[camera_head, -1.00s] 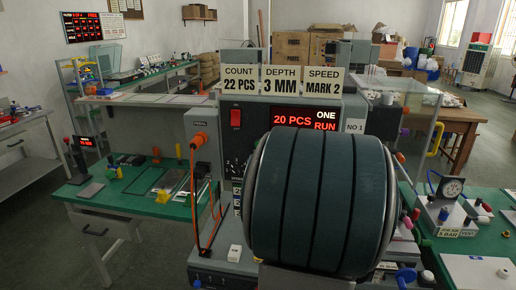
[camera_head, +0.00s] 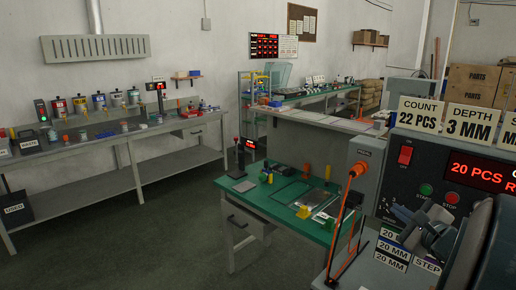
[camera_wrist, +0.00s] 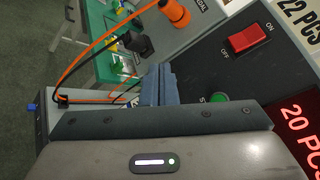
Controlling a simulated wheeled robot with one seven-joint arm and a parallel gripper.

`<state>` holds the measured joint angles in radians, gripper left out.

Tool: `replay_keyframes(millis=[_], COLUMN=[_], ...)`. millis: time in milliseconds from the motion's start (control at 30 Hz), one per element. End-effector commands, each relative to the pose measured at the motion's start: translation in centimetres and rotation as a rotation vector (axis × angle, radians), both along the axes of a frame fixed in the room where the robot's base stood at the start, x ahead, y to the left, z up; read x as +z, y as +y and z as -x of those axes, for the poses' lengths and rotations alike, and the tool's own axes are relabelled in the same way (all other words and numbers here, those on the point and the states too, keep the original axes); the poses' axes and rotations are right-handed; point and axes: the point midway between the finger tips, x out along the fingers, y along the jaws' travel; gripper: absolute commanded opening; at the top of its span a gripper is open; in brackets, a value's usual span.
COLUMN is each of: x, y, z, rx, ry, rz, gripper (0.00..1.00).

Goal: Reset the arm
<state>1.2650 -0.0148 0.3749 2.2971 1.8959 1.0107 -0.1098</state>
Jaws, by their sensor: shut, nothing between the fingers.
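My gripper (camera_wrist: 160,85) is shut and empty, its dark fingers pressed together in the wrist view. It is in front of the grey pad printer panel (camera_head: 400,190), near the green start button (camera_wrist: 218,97). The red rocker switch (camera_wrist: 250,38) is up and to the right of the fingers there. In the head view my gripper (camera_head: 400,215) and wrist show at the right edge, before the panel, and hide part of it. The red display (camera_head: 480,172) is cut off by the edge.
An orange plug (camera_wrist: 175,12) and cable run beside the panel, left of my fingers. A green-topped table (camera_head: 270,205) with small parts stands left of the printer. A long grey bench (camera_head: 130,145) lines the wall. Open floor lies between them.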

Motion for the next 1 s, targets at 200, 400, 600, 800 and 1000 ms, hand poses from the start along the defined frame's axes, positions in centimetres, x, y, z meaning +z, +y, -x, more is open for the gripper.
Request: replay_keyframes(millis=[200, 400, 600, 800, 1000], x=[-3.1, -6.3, -8.9, -10.5, -11.0], y=[12.1, 20.1, 24.6, 25.8, 25.1], z=[0.2, 3.9, 8.9, 13.5, 16.3], rx=[0.377, 0.703, 0.993, 1.237, 1.408], ry=[0.2, 0.361, 0.481, 0.557, 0.583], rz=[0.231, 0.491, 0.792, 1.131, 1.47], gripper=[0.0, 0.0, 0.0, 0.0, 0.0])
